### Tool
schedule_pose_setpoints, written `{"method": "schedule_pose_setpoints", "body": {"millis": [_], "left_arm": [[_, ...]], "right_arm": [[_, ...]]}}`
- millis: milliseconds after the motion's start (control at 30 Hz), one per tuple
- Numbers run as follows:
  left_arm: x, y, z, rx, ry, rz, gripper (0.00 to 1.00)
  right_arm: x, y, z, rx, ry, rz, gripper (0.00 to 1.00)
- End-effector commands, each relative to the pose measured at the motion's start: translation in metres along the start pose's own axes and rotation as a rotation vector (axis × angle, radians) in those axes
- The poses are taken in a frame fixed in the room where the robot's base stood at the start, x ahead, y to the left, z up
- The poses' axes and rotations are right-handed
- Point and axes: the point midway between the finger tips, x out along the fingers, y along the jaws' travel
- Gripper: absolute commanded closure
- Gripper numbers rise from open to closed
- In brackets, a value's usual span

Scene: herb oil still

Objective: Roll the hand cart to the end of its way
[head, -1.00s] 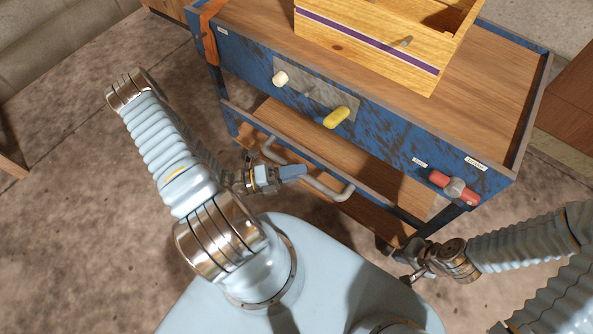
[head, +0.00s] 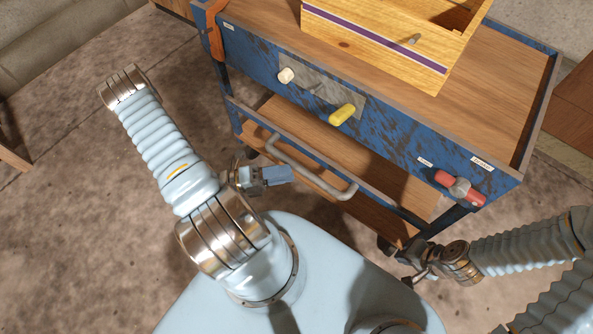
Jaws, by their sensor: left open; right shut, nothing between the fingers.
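The hand cart has a blue, scuffed frame (head: 400,138) with a wooden top and a wooden lower shelf, and stands in front of me. Its grey bar handle (head: 318,180) sticks out from the near side at lower shelf height. My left gripper (head: 284,175) is open and empty, just left of and below the bar in the picture. The bar is not between its fingers, and I cannot tell if they touch. My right gripper (head: 408,279) is shut and empty, low by the cart's near right corner. The cart's wheels are mostly hidden.
A wooden box (head: 375,45) with a purple stripe stands on the cart top. The front panel carries a white knob (head: 286,75), a yellow handle (head: 342,115) and a red handle (head: 459,188). An orange strap (head: 215,35) hangs at the left corner. Bare floor (head: 60,230) lies left.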

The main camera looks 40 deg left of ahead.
Motion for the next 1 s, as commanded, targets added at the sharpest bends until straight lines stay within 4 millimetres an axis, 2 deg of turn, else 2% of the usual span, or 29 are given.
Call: {"method": "schedule_pose_setpoints", "body": {"millis": [33,200,400,567,1000], "left_arm": [[-0.014,0.002,0.0,0.002,-0.002,0.005,0.52],[-0.055,0.002,-0.001,0.001,-0.001,0.004,0.52],[-0.084,0.001,-0.001,0.0,0.0,0.002,0.52],[-0.092,0.0,-0.001,-0.002,0.001,0.001,0.52],[-0.091,0.0,-0.001,-0.002,0.001,0.001,0.52]], "right_arm": [[0.003,0.002,0.0,0.001,0.001,0.001,1.0],[0.007,0.005,-0.001,0.003,0.003,0.003,1.0],[0.009,0.007,-0.002,0.005,0.005,0.005,1.0],[0.009,0.007,-0.002,0.005,0.006,0.005,1.0],[0.009,0.007,-0.002,0.005,0.006,0.005,1.0]]}}
